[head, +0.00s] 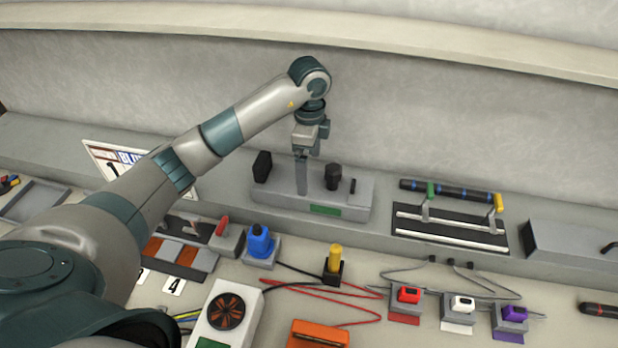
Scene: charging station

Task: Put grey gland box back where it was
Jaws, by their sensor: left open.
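A long grey box (285,200) with a green label on its front stands on the back ledge, in the middle of the head view. It carries a black block (262,165) at its left end, a black round fitting (333,177) and a thin black piece at its right. No name on it can be read, so I cannot tell for certain that it is the gland box. My left gripper (301,188) points down at the box between the black block and the round fitting. Its fingers show edge-on and it is open; contact with the box cannot be told. My right gripper is out of view.
A black rack (450,232) with a dark rod stands right of the box, then a grey sloped case (575,243). In front are a blue connector (260,242), a yellow plug (334,260), a fan unit (226,312), an orange box (318,335) and loose cables.

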